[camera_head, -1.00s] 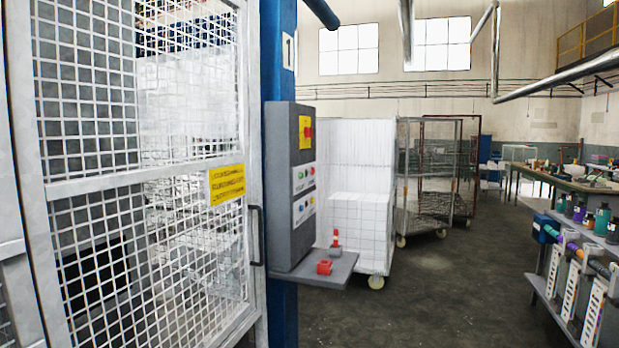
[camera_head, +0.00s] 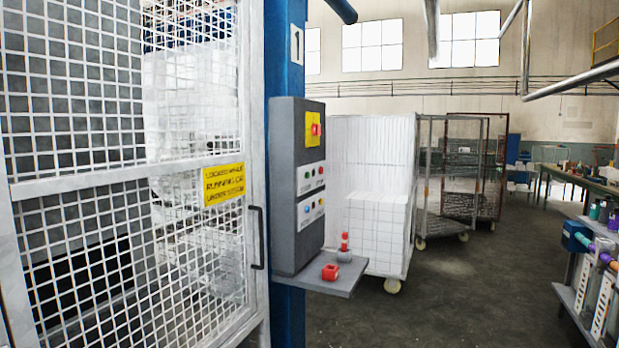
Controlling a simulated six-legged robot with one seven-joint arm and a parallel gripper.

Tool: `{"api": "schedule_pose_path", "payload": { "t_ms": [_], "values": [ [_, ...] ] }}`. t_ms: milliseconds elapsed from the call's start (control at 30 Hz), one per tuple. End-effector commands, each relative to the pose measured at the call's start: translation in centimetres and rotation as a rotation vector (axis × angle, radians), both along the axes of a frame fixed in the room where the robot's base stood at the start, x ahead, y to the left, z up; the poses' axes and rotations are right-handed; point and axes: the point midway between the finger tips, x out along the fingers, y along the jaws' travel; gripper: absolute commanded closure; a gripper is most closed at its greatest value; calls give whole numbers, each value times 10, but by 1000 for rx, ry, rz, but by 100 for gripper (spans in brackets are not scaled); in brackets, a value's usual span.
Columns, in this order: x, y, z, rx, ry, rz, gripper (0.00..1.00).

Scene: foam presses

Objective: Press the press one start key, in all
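A grey control box (camera_head: 298,185) is mounted on a blue post (camera_head: 285,60) marked "1". It carries a red switch on a yellow plate (camera_head: 313,129), and below it two small panels with coloured buttons (camera_head: 311,210). A green button (camera_head: 306,171) and a red one sit on the upper panel; their labels are too small to read. A grey shelf (camera_head: 330,284) below the box holds a red block (camera_head: 330,272) and a red-topped piece (camera_head: 344,248). My gripper is not in view.
A white mesh gate (camera_head: 90,190) with a yellow "locked while running" sign (camera_head: 223,184) and a dark handle (camera_head: 257,237) fills the left. Wheeled mesh carts (camera_head: 440,180) stand behind the box. A rack (camera_head: 590,290) stands at right. The floor (camera_head: 470,300) between is clear.

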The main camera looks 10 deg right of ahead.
Motion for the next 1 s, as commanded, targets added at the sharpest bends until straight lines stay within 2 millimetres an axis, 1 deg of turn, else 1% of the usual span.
{"api": "schedule_pose_path", "payload": {
  "t_ms": [167, 267, 400, 467, 1000],
  "values": [
    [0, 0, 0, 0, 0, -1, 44],
    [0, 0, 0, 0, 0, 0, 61],
    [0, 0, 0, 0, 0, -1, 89],
    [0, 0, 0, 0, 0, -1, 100],
    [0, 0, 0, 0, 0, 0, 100]
  ]
}}
